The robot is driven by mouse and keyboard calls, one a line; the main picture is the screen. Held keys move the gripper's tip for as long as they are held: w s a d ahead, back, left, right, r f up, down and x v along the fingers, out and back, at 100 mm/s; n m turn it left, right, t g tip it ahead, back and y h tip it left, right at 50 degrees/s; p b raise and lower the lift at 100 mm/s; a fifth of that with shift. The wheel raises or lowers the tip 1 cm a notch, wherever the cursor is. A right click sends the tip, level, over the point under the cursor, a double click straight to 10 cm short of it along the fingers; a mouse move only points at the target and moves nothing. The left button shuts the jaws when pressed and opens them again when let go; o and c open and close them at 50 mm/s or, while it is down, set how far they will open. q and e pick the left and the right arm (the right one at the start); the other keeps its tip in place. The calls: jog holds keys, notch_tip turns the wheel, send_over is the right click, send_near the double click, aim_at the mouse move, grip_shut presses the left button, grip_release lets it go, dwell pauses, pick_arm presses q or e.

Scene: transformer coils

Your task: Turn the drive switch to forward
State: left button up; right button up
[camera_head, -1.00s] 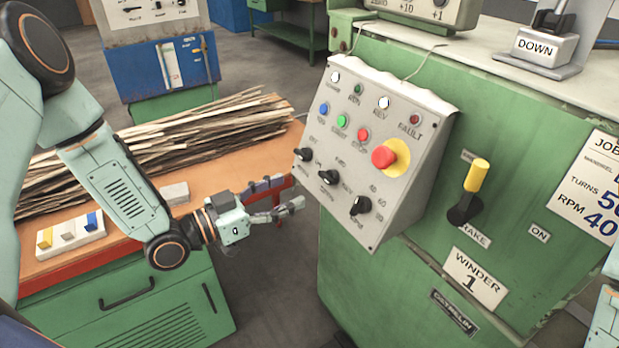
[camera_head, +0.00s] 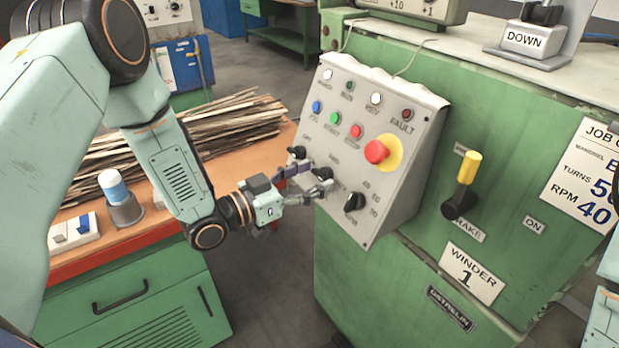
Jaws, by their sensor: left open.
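The grey control panel (camera_head: 385,190) on the green winder has a row of three black rotary knobs. The middle knob (camera_head: 323,173), beside the small FWD label, appears to be the drive switch. My left gripper (camera_head: 312,181) is open at this knob, one finger above-left and one below it. The fingers partly hide the knob, so its pointer direction and any contact are unclear. The left knob (camera_head: 297,152) sits just above the upper finger. The right knob (camera_head: 355,202) is clear of the gripper. My right gripper is out of view.
A red emergency button (camera_head: 376,151) on a yellow base and several coloured buttons sit above the knobs. A yellow-handled brake lever (camera_head: 467,168) stands right of the panel. A wooden bench (camera_head: 165,222) with thin strips lies left, behind my left arm.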

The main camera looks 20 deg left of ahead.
pick_arm(q)
jog(key=c, duration=1.2)
jog(key=shift+o, duration=0.2)
